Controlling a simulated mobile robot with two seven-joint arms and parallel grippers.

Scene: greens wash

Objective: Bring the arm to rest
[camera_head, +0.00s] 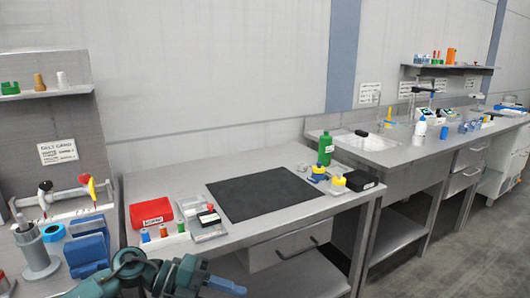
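My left arm, teal and dark, comes in along the bottom edge at the left, in front of the metal workbench (150,189). Its far end (224,286) shows as a small blue part low in the picture, below the bench's front edge. The fingers are too small and cut off to tell whether they are open or shut. I see nothing held there. My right arm and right gripper are not in view.
The bench carries a black mat (264,194), a red tray (151,213), a green bottle (325,149) and several small items. A tool rack (75,211) and blue blocks (88,249) stand left. A sink counter (420,152) is at right. Grey floor (460,250) is clear.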

